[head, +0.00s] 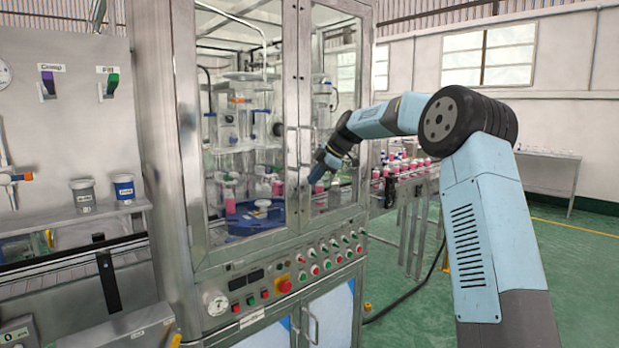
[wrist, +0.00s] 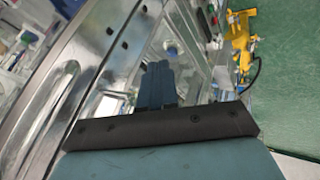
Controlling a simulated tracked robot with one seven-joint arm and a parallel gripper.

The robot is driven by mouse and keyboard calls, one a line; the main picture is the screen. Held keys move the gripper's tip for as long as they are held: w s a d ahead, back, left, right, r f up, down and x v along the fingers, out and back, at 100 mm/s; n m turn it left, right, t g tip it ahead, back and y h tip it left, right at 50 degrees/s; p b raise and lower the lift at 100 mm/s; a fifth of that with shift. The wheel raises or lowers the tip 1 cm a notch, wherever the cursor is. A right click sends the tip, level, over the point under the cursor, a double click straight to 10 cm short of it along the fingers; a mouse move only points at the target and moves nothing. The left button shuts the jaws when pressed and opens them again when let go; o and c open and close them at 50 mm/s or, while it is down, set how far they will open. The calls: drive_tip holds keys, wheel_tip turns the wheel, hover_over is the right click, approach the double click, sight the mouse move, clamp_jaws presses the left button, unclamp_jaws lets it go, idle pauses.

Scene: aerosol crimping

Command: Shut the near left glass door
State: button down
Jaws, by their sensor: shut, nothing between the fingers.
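The near left glass door (head: 187,150) is the left of two metal-framed glass doors on the front of the machine cabinet. Its right edge meets the right glass door (head: 303,90) and I see no clear gap between them. Each door has a vertical bar handle by the middle seam; the left door's handle (head: 290,148) is free. My gripper (head: 313,180) is in front of the right door, just right of the handles; I cannot tell whether it touches. In the wrist view its blue fingers (wrist: 157,84) are together and empty, with a metal frame beyond them.
Below the doors is a panel (head: 290,270) of buttons and a gauge. A conveyor with pink bottles (head: 405,165) leaves the cabinet on the right. A shelf with two tubs (head: 83,197) is at the left. Green floor is open at the right.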

drive_tip(key=w+v, duration=0.1)
drive_tip(key=v, duration=0.9)
drive_tip(key=s+m+t+h, duration=0.1)
drive_tip(key=s+m+h, duration=0.7)
drive_tip(key=s, duration=2)
drive_tip(key=s+d+f+m, duration=0.2)
drive_tip(key=s+f+m, duration=0.2)
drive_tip(key=s, duration=0.4)
drive_tip(key=s+d+f+m+y, duration=0.1)
drive_tip(key=s+d+f+m, duration=0.2)
drive_tip(key=s, duration=0.6)
drive_tip(key=s+d+f+m+t, duration=0.1)
drive_tip(key=s+d+f+m, duration=0.2)
drive_tip(key=s+f+m, duration=0.2)
drive_tip(key=s+m, duration=0.1)
drive_tip(key=s, duration=0.2)
drive_tip(key=shift+s+m, duration=0.3)
